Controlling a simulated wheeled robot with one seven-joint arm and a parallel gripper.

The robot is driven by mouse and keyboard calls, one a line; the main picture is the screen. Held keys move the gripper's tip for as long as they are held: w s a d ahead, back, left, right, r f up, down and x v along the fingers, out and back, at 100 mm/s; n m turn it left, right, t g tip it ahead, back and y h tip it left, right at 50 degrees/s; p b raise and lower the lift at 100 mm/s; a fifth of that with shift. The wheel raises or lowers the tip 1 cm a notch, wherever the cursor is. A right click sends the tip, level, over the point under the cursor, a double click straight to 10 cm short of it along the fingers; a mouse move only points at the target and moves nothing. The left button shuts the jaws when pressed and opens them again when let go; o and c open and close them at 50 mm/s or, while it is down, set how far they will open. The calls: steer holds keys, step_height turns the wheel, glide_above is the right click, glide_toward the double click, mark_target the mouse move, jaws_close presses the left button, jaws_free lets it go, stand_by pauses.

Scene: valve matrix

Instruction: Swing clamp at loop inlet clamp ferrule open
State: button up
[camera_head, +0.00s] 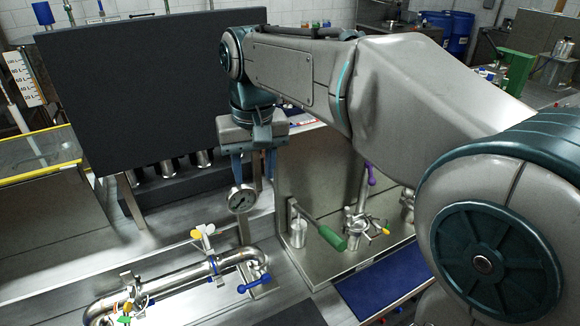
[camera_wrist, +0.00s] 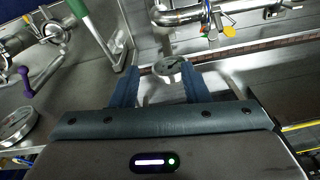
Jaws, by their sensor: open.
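A polished loop pipe (camera_head: 175,285) runs along the bench at lower left in the head view, with clamp fittings and small coloured handles on it. A clamp (camera_head: 128,283) sits near its left end. Another fitting cluster with a yellow knob (camera_head: 385,231) stands on the steel stand to the right. I cannot tell which clamp is the loop inlet one. My gripper (camera_head: 254,178) hangs down above and behind the pressure gauge (camera_head: 241,198), open and empty. In the wrist view its two blue fingers (camera_wrist: 157,76) are apart, with the gauge (camera_wrist: 170,67) showing beyond them.
A green-handled lever (camera_head: 332,238) and a purple handle (camera_head: 371,174) stand right of the gauge. A blue valve handle (camera_head: 256,282) is at the pipe's right end. A dark upright panel (camera_head: 130,90) stands behind left of my gripper. Bare bench lies left of the pipe.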

steer(key=s+d+m+p, duration=0.1)
steer(key=d, duration=0.5)
steer(key=shift+s+d+t, duration=0.2)
steer(key=shift+d+t, duration=0.1)
